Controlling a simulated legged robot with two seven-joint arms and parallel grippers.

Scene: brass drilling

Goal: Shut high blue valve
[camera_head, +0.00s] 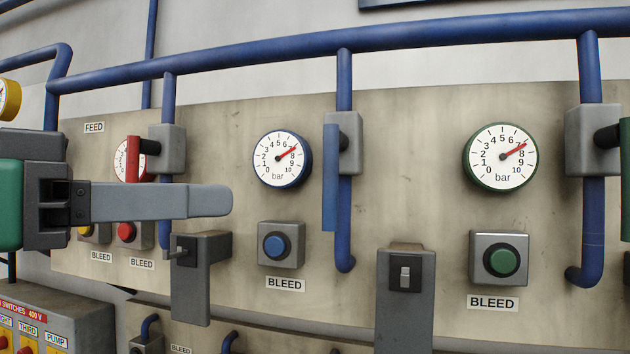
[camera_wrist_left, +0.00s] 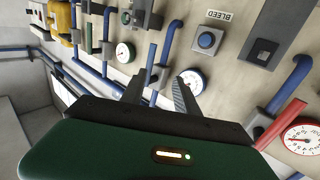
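The blue valve has a long flat blue handle (camera_head: 330,190) that hangs straight down, parallel to its blue pipe, from a grey valve body (camera_head: 350,130). It stands right of the blue-rimmed gauge (camera_head: 282,159). In the left wrist view, which is turned nearly upside down, the blue handle (camera_wrist_left: 150,60) shows beyond the fingers. My left gripper (camera_head: 210,200) is left of the blue valve, apart from it, in front of the red-handled valve. Its two fingers (camera_wrist_left: 160,92) stand apart with nothing between them. My right gripper is not in view.
A red handle (camera_head: 135,158) is partly behind my left gripper. Grey switch boxes (camera_head: 204,290) and (camera_head: 405,310) stick out below. A blue button (camera_head: 277,246) and a green button (camera_head: 502,261) sit under their gauges. A green-handled valve (camera_head: 594,130) is at the right edge.

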